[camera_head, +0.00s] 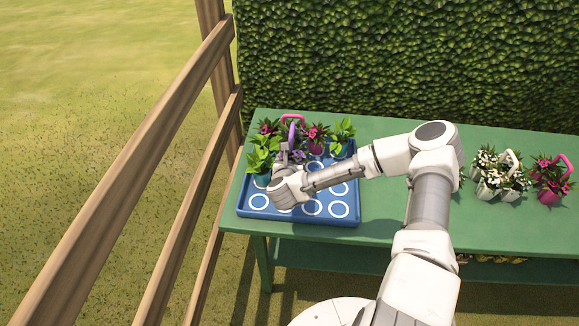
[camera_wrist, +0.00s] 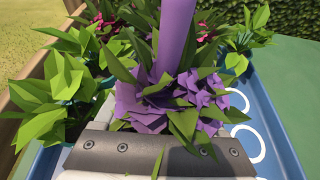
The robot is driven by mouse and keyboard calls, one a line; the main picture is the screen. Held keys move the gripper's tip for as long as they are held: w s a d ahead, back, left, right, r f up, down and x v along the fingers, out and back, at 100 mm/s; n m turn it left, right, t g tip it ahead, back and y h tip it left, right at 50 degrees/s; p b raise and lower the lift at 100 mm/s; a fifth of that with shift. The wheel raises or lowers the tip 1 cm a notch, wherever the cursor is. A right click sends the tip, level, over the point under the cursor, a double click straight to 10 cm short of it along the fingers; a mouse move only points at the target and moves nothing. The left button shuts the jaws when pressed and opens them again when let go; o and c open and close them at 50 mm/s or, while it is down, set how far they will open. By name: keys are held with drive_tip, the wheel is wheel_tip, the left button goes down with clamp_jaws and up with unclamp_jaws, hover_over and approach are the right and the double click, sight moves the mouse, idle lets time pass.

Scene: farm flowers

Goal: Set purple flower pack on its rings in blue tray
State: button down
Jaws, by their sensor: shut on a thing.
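The purple flower pack (camera_head: 298,155), with its tall purple handle, is over the blue tray (camera_head: 300,219) on the green table. In the wrist view the purple flowers (camera_wrist: 165,100) and handle fill the middle. My gripper (camera_head: 284,160) is shut on the purple pack; in the wrist view its wide jaw plates (camera_wrist: 160,148) lie against the near side of the blooms. The pots below are hidden, so I cannot tell whether the pack touches the tray. White rings (camera_head: 340,209) show bare along the tray's front and right.
Pink flowers with a pink handle (camera_head: 316,134) stand at the tray's back, with green plants (camera_head: 262,156) at left and back right. White (camera_head: 488,165) and magenta flower packs (camera_head: 551,180) stand at the table's right. A wooden fence (camera_head: 190,130) borders the left, a hedge (camera_head: 400,60) the back.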

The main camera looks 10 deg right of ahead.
drive_tip(key=shift+w+a+f, duration=0.2)
drive_tip(key=shift+a+f, duration=0.15)
drive_tip(key=shift+f, duration=1.85)
drive_tip(key=shift+f+b, duration=0.1)
drive_tip(key=shift+b, duration=0.2)
drive_tip(key=shift+f, duration=0.15)
drive_tip(key=shift+c, duration=1.2)
unclamp_jaws()
drive_tip(key=shift+r, duration=0.2)
drive_tip(key=shift+r, duration=0.15)
drive_tip(key=v, duration=1.2)
drive_tip(key=shift+d+p, duration=0.1)
drive_tip(key=shift+p, duration=0.3)
